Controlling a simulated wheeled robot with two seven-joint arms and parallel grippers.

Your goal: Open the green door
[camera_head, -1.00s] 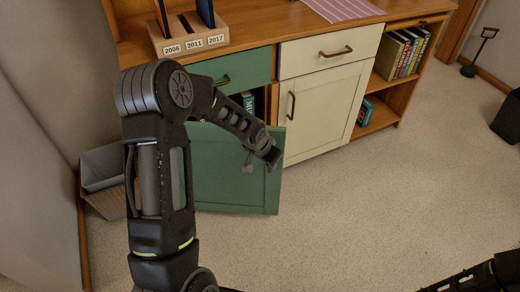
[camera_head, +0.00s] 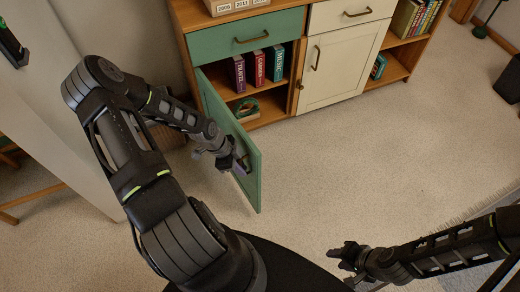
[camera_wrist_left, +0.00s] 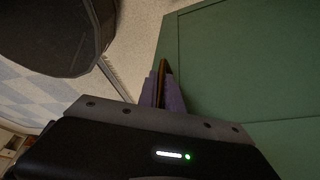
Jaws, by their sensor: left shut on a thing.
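The green door (camera_head: 230,121) of the cabinet stands swung well out, its hinge side at the cabinet's left and its free edge toward me. My left gripper (camera_head: 239,164) is at the outer side of the door near its free edge. In the left wrist view the purple finger pads (camera_wrist_left: 163,91) are closed around the brownish handle (camera_wrist_left: 163,68), beside the green door panel (camera_wrist_left: 242,75). The handle is mostly hidden in the head view. My right gripper (camera_head: 345,256) is away from the cabinet, above the floor; its finger gap is unclear.
A green drawer (camera_head: 245,36) sits above, and a cream door (camera_head: 338,68) is at right. A wall is close on the left. Carpet is clear to the right.

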